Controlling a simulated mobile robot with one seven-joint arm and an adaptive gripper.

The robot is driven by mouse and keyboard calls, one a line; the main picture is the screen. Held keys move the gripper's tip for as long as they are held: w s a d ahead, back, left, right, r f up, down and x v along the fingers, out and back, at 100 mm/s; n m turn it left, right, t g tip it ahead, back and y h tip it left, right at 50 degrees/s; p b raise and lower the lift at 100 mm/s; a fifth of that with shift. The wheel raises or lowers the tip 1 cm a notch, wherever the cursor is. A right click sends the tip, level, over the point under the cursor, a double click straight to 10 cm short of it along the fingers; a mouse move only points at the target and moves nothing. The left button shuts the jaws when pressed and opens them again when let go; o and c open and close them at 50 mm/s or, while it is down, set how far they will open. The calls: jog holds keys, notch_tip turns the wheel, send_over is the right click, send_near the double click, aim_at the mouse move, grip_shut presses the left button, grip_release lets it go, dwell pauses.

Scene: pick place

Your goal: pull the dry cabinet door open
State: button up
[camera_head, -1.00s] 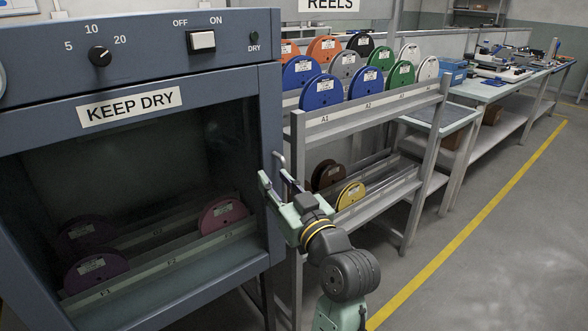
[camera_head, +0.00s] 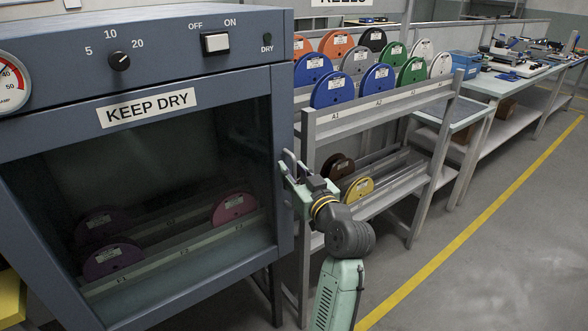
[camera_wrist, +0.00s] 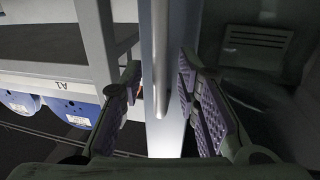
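The dry cabinet (camera_head: 150,25) is blue-grey, with a "KEEP DRY" label on its front. Its glass-fronted door (camera_head: 270,150) looks closed, and reels show dimly behind it. My gripper (camera_head: 291,168) is at the right edge of the door, at about mid height. In the wrist view, the fingers of my gripper (camera_wrist: 157,100) are spread apart. A pale upright handle bar (camera_wrist: 160,50) lies between them, with gaps on both sides. In the head view my gripper mostly hides the handle.
A reel rack (camera_head: 310,130) with several coloured reels stands close to the right of the cabinet and my arm. A workbench (camera_head: 492,88) runs farther back. The floor (camera_head: 500,270) at the right is clear, crossed by a yellow line. A yellow object (camera_head: 10,300) is at lower left.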

jog(key=shift+w, duration=0.1)
jog(key=shift+c, duration=0.6)
grip_shut()
dwell(0.3)
